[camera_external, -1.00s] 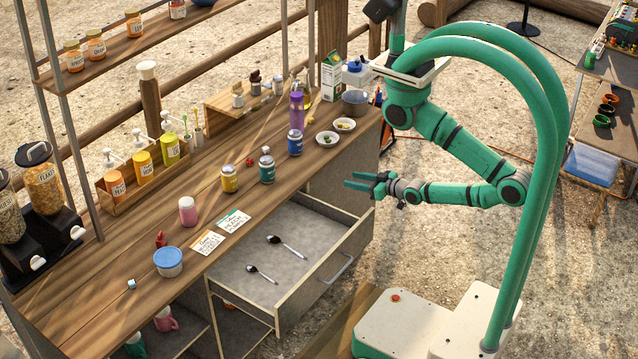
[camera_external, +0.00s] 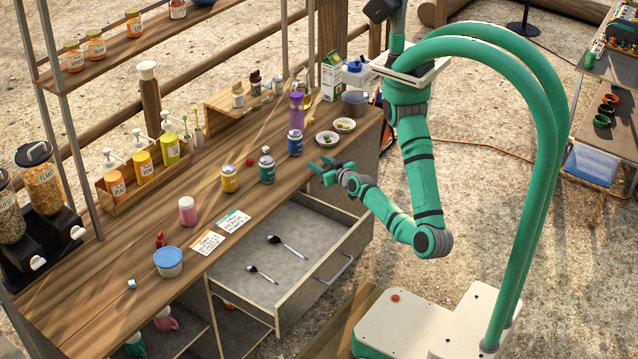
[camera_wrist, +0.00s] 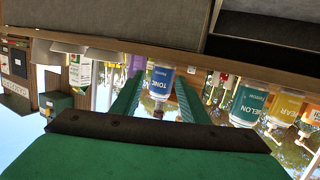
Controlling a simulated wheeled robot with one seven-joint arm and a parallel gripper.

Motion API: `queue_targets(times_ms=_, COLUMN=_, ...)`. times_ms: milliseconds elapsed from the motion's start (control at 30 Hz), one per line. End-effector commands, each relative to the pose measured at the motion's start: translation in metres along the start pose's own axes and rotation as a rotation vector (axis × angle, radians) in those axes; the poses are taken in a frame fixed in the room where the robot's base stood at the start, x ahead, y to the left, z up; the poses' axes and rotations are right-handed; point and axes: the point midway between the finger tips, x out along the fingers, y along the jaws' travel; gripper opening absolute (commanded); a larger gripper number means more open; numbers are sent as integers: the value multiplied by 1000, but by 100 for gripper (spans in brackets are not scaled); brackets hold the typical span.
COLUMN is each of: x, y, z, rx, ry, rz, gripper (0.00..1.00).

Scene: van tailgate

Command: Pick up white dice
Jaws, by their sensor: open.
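My green gripper (camera_external: 321,167) is open and empty, above the right part of the counter near the front edge, far from the dice. In the wrist view, which looks upside down, a blue TONIC bottle (camera_wrist: 160,80) shows between the open fingers, beyond them.
An open drawer (camera_external: 262,252) with two spoons juts out below the counter. Bottles, including a pink one (camera_external: 188,210), and two cards (camera_external: 233,221) stand or lie between my gripper and the dice. A red cube (camera_external: 250,162) lies farther back.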

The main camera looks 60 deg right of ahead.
Motion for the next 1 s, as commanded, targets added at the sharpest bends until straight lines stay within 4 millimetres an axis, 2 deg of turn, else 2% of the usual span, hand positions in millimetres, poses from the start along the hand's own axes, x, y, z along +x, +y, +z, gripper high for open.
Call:
queue_targets(times_ms=200, x=43, y=-50, z=-24, rx=30, ry=-87, rz=-43, gripper=41)
queue_targets(times_ms=400, x=73, y=-80, z=-51, rx=23, ry=-142, rz=-92, gripper=41)
queue_targets(times_ms=633, x=87, y=-92, z=-64, rx=9, ry=-165, rz=-119, gripper=41)
queue_targets(times_ms=1000, x=128, y=-97, z=-57, rx=9, ry=-167, rz=-119, gripper=41)
